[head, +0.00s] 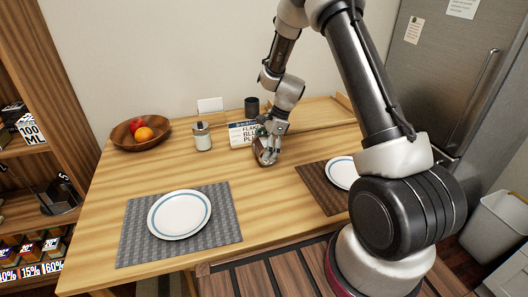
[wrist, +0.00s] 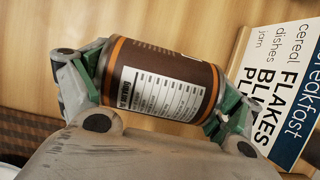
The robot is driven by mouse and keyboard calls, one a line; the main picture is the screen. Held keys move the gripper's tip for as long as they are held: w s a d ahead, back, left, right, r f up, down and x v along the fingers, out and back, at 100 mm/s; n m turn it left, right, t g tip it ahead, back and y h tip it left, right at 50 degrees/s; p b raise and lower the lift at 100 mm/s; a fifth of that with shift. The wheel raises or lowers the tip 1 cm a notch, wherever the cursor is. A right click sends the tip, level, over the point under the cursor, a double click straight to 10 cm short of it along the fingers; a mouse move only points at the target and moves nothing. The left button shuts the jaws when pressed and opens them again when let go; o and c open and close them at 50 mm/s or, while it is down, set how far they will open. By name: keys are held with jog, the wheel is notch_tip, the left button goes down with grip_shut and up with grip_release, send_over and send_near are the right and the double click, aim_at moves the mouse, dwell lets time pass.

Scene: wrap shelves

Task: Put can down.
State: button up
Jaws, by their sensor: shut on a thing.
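A brown can with an orange band and a white printed label (wrist: 165,78) is held across my gripper (wrist: 160,100), with a green-padded finger at each end in the wrist view. In the head view my gripper (head: 268,142) is over the middle of the wooden table (head: 245,185), in front of the sign. The can (head: 264,157) shows partly below the fingers, close to the tabletop. I cannot tell whether it touches the table.
A breakfast sign (head: 241,134) stands just behind my gripper. A glass jar (head: 202,136), a fruit bowl (head: 141,133) and a dark cup (head: 251,107) stand farther back. Plates lie on a grey placemat (head: 130,240) and a brown placemat (head: 318,188). Bare tabletop lies between the placemats.

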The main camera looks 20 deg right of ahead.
jog(key=shift+f, duration=0.65)
jog(key=shift+f, duration=0.15)
jog(key=o, duration=1.1)
